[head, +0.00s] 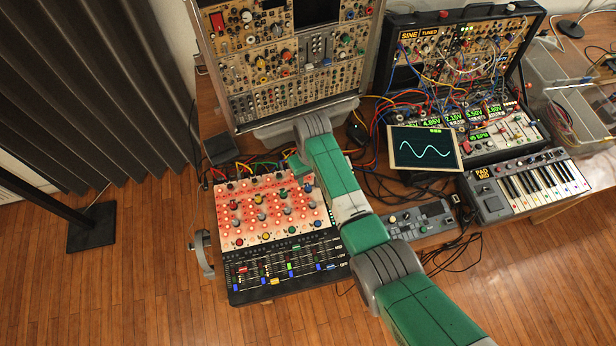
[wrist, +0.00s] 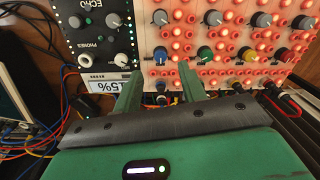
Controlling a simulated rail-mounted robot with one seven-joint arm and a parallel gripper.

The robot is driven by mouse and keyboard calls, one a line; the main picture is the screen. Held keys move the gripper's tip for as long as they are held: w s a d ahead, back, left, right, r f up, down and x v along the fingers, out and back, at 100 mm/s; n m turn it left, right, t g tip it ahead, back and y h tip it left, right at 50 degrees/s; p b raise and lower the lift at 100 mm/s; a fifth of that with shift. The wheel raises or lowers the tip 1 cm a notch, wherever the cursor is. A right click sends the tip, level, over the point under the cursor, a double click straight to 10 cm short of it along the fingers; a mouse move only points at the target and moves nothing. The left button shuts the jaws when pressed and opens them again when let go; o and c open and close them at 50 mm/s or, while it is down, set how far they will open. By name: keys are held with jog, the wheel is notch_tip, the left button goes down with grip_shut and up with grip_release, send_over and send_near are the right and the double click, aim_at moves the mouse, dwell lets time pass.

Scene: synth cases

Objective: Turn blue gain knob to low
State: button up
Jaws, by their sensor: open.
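The mixer (head: 268,205) has a red-lit knob panel above a black fader strip in the head view. In the wrist view its panel fills the upper right, with rows of coloured knobs. A blue knob (wrist: 160,55) is there, just past the gap between my fingertips. My gripper (wrist: 158,72) is open and empty, with its green fingers to either side of that knob's line. I see no contact. In the head view my gripper (head: 297,168) is over the mixer's upper right, and my arm hides part of that side. The blue knob's pointer direction is too small to read.
A black module (wrist: 98,38) adjoins at left. Patch cables run behind the mixer. A small screen (head: 424,147) and a keyboard (head: 525,185) stand at right.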

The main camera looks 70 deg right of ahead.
aim_at(308, 187)
notch_tip(308, 187, down, 6)
jog(key=shift+w+f+b, duration=0.1)
jog(key=shift+f+b, duration=0.05)
jog(key=shift+b, duration=0.65)
grip_shut()
